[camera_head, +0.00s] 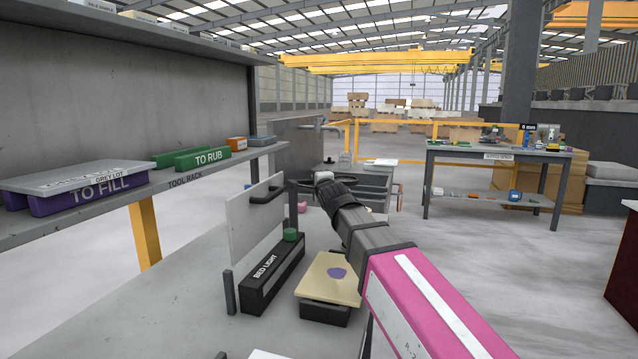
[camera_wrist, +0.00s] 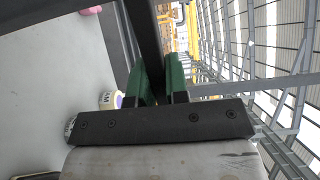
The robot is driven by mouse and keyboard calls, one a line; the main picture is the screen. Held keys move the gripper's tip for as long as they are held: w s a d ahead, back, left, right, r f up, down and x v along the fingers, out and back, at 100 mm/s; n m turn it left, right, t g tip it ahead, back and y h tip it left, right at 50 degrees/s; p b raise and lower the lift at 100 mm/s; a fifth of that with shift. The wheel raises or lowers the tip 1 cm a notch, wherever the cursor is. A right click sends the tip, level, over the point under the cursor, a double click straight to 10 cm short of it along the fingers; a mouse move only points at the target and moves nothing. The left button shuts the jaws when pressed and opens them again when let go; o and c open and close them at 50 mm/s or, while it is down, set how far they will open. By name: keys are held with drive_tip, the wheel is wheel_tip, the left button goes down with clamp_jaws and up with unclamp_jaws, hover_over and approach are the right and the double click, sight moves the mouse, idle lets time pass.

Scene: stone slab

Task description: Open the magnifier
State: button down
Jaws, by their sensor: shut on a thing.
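My gripper (camera_head: 303,184) reaches over the slab, beyond the upright grey panel, and looks small in the head view. In the wrist view my gripper (camera_wrist: 158,82) has its two green fingers shut on a dark bar (camera_wrist: 146,30) running up the picture between them. I cannot tell whether this bar belongs to the magnifier. No part is clearly marked as a magnifier. The upright grey panel (camera_head: 244,236) has a dark handle (camera_head: 267,194) near its top, left of my gripper; the gripper appears apart from it.
A black box marked BED LIGHT (camera_head: 272,275) with a green knob and a beige plate (camera_head: 325,280) on a dark base stand nearer. A shelf (camera_head: 140,200) with purple and green boxes runs along the left. A pink object (camera_head: 302,207) lies below my gripper. Open floor lies right.

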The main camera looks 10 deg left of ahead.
drive_tip(key=c, duration=1.1)
unclamp_jaws()
drive_tip(key=v, duration=1)
drive_tip(key=shift+s+d, duration=0.2)
drive_tip(key=shift+s, duration=0.15)
